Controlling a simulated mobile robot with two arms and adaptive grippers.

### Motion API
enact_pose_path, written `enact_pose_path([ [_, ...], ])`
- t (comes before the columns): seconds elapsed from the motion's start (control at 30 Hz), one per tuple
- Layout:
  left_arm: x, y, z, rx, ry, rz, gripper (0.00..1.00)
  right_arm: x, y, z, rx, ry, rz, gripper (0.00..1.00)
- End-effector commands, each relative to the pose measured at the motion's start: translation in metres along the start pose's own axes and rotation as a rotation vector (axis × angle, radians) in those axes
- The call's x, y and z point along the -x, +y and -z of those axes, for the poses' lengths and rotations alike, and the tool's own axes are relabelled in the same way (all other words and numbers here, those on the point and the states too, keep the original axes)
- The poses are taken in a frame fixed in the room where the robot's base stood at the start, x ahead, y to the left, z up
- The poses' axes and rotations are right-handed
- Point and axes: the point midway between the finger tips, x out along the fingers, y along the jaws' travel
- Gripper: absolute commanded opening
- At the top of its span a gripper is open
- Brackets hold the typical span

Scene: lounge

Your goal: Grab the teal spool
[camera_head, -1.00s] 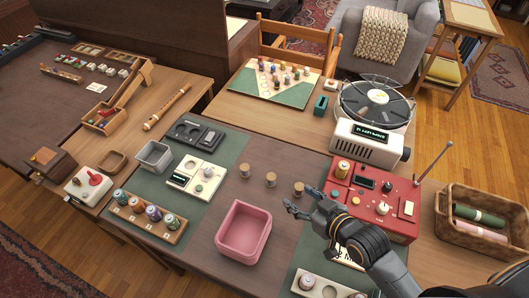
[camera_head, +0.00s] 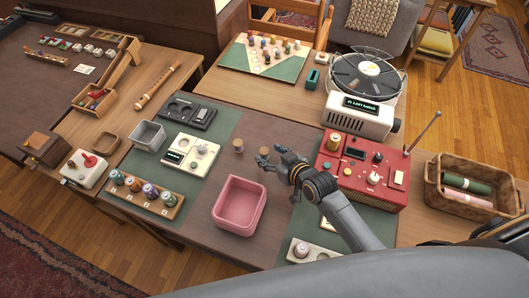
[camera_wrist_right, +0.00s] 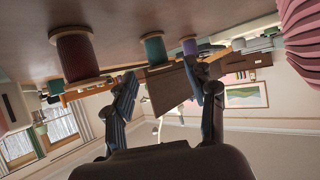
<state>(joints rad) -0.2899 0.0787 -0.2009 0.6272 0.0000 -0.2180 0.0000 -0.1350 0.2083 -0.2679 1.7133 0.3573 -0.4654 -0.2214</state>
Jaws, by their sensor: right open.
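The teal spool stands on the brown table, with its wooden top (camera_head: 264,151) showing in the head view at the right gripper's fingertips. In the right wrist view, which is upside down, the teal spool (camera_wrist_right: 155,50) sits ahead, between the directions of the two fingers. My right gripper (camera_head: 270,156) is open and empty, low over the table; its spread fingers also show in the wrist view (camera_wrist_right: 166,90). A red-brown spool (camera_wrist_right: 76,55) is nearer on one side, and a purple spool (camera_wrist_right: 190,47) is farther off. My left gripper is not in view.
A pink bin (camera_head: 240,204) stands in front of the spools. A red radio (camera_head: 362,172) stands right of the gripper. A record player (camera_head: 362,105) stands behind.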

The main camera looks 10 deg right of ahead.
Motion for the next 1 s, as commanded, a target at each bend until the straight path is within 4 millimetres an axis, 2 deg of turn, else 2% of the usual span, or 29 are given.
enact_pose_path([
  [0.17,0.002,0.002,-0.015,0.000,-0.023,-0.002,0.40,-0.018,0.000,0.000,0.000,0.000,0.000,0.56],
  [0.43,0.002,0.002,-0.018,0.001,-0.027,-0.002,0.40,-0.021,0.000,0.000,0.000,0.000,0.000,0.56],
  [0.47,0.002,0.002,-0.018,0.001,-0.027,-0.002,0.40,-0.021,0.000,0.000,0.000,0.000,0.000,0.54],
  [0.6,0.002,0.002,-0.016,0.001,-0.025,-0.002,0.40,-0.021,0.000,0.000,0.001,0.000,-0.001,0.26],
  [0.7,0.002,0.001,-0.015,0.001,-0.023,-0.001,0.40,-0.021,0.000,0.000,0.001,0.000,-0.001,0.10],
  [1.0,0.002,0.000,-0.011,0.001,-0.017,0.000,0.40,-0.021,0.000,0.000,0.001,0.000,-0.001,0.09],
])
